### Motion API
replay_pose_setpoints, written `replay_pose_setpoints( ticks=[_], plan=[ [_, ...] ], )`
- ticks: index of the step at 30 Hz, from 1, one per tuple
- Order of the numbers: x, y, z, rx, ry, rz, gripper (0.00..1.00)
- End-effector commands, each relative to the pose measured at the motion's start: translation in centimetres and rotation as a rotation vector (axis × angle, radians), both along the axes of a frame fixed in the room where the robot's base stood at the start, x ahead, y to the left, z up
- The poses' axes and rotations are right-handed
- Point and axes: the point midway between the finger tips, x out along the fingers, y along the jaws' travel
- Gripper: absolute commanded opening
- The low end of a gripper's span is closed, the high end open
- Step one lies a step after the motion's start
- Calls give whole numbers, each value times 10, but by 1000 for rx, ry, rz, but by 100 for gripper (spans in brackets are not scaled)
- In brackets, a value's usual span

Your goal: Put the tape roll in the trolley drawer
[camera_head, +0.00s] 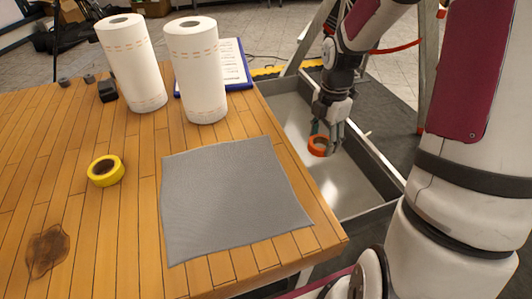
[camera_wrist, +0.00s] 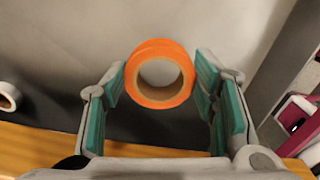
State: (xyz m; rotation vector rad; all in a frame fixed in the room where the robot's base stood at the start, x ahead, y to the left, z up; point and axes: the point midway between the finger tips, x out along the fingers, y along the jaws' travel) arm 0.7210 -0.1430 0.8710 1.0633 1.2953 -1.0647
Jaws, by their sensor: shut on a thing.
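An orange tape roll (camera_head: 318,146) is between the fingers of my gripper (camera_head: 327,139), over the open grey trolley drawer (camera_head: 352,186). I cannot tell how high it is above the drawer floor. In the wrist view, the orange tape roll (camera_wrist: 184,91) shows its round opening, with a teal-padded finger of my gripper (camera_wrist: 165,95) against each side. My gripper is shut on it. A second, yellow tape roll (camera_head: 106,171) lies on the wooden table at the left.
The drawer runs along the right edge of the wooden table (camera_head: 130,230). A grey cloth (camera_head: 232,198) lies near that edge. Two paper rolls (camera_head: 131,62) (camera_head: 197,70) stand behind it, before a blue clipboard (camera_head: 236,64). Truss legs (camera_head: 432,60) rise beyond the drawer. The visible drawer floor is clear.

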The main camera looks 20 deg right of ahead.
Motion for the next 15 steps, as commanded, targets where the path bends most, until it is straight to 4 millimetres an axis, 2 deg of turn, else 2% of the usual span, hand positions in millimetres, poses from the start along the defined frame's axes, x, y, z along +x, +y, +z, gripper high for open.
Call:
replay_pose_setpoints(
  ticks=[6, 15],
  plan=[
    [-3, -7, -12, 1, 1, 110, 25],
    [-3, -7, -61, 1, 2, 117, 25]
  ],
)
